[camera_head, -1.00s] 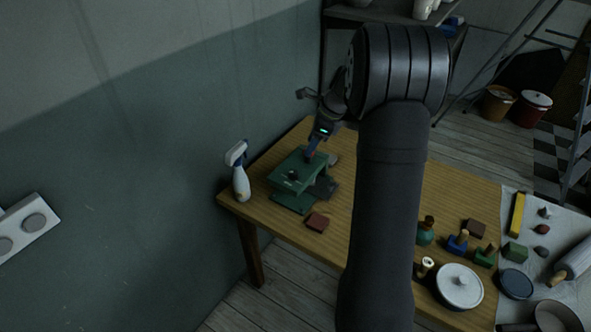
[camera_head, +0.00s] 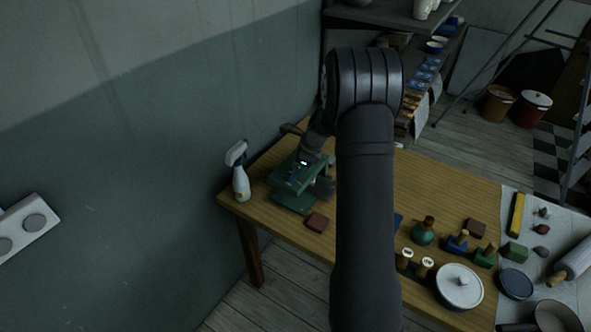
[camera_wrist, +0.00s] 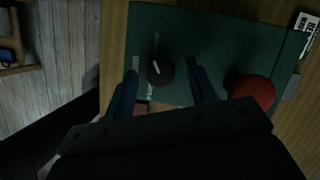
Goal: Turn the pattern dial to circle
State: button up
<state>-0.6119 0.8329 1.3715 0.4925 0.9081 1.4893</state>
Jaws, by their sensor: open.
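The green press-like device (camera_head: 290,180) stands on the far left part of the wooden table. In the wrist view its green top panel (camera_wrist: 215,40) carries a round black dial (camera_wrist: 160,71) with a pale pointer mark, and a red round button (camera_wrist: 252,91) to the right. Small pale lettering sits beside the dial but is too small to read. My gripper (camera_wrist: 162,80) is open above the panel, with one blue finger on each side of the dial. I cannot tell whether the fingers touch it. In the head view my gripper is at the device, and the dial is hidden.
A white spray bottle (camera_head: 240,172) stands left of the device. A reddish-brown block (camera_head: 317,222) lies in front of it.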

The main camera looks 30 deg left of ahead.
jog(key=c, duration=1)
jog(key=shift+o, duration=0.2)
jog(key=shift+n, duration=0.4)
jog(key=n, duration=0.2)
jog(key=n+g+h, duration=0.1)
jog(key=n, duration=0.1)
jog(key=shift+w+a+g, duration=0.1)
jog(key=shift+w+g, duration=0.05)
jog(key=shift+g, duration=0.15)
jog(key=n+h, duration=0.1)
jog(key=n, duration=0.1)
jog(key=n+g, duration=0.1)
jog(key=n, duration=0.2)
jog(key=shift+a+h, duration=0.15)
jog(key=shift+h, duration=0.25)
jog(key=n+h, duration=0.1)
jog(key=n, duration=0.3)
jog(key=shift+a, duration=0.1)
jog(key=n+h, duration=0.1)
jog(key=n, duration=0.2)
jog(key=shift+a+n+h, duration=0.1)
jog(key=shift+n+h, duration=0.2)
jog(key=n+h, duration=0.1)
jog(key=n, duration=0.2)
jog(key=n+t+h, duration=0.1)
jog(key=n, duration=0.2)
jog(key=shift+a+n, duration=0.1)
jog(key=shift+n, duration=0.2)
